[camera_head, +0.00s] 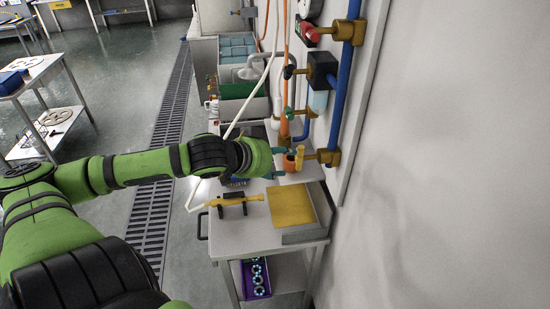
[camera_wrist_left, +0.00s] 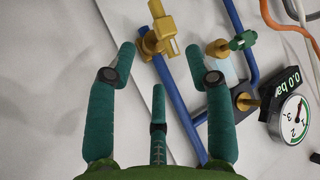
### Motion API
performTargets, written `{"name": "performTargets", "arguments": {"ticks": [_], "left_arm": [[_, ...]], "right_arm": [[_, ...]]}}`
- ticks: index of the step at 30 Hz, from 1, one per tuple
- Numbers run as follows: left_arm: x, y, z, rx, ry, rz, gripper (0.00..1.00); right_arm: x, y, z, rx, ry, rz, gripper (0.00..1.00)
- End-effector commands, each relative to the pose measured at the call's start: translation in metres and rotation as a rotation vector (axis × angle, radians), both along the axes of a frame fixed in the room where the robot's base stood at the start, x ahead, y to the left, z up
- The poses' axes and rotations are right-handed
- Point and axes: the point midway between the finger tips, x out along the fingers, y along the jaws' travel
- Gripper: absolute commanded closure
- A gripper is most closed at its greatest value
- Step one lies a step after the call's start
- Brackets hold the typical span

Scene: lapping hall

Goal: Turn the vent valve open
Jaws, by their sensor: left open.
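A brass valve with a yellow handle (camera_wrist_left: 160,28) sits on a blue pipe in the left wrist view. It lies just beyond and between the fingertips of my left gripper (camera_wrist_left: 160,52). A second brass valve with a green handle (camera_wrist_left: 236,43) is to its right. No label shows which one is the vent valve. In the head view my left gripper (camera_head: 281,163) reaches from the left towards a brass valve body (camera_head: 326,157) on the wall. Its teal fingers are spread, with nothing held. Any contact with the handle cannot be told. My right gripper is not in view.
A red-handled valve (camera_head: 308,32) and a black unit (camera_head: 322,68) are further along the wall. Below is a cart (camera_head: 240,238) with a yellow pad (camera_head: 291,207). A white hose (camera_head: 262,85) passes near my wrist.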

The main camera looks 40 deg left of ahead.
Motion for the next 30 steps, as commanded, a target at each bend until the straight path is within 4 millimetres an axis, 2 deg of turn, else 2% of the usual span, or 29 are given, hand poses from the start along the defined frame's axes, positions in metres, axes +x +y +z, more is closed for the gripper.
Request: {"name": "performTargets", "arguments": {"ticks": [6, 18, 27, 30], "left_arm": [[-0.009, 0.001, 0.005, 0.003, 0.002, -0.001, 0.48], [-0.011, 0.001, 0.008, 0.004, 0.000, -0.001, 0.48], [-0.011, 0.001, 0.007, 0.005, 0.001, -0.001, 0.48], [-0.015, 0.003, 0.000, 0.007, 0.011, 0.007, 0.48]], "right_arm": [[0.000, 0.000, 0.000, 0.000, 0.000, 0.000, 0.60], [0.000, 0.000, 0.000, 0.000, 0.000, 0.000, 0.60], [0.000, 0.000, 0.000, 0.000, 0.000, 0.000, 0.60], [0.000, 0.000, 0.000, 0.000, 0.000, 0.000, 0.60]]}}
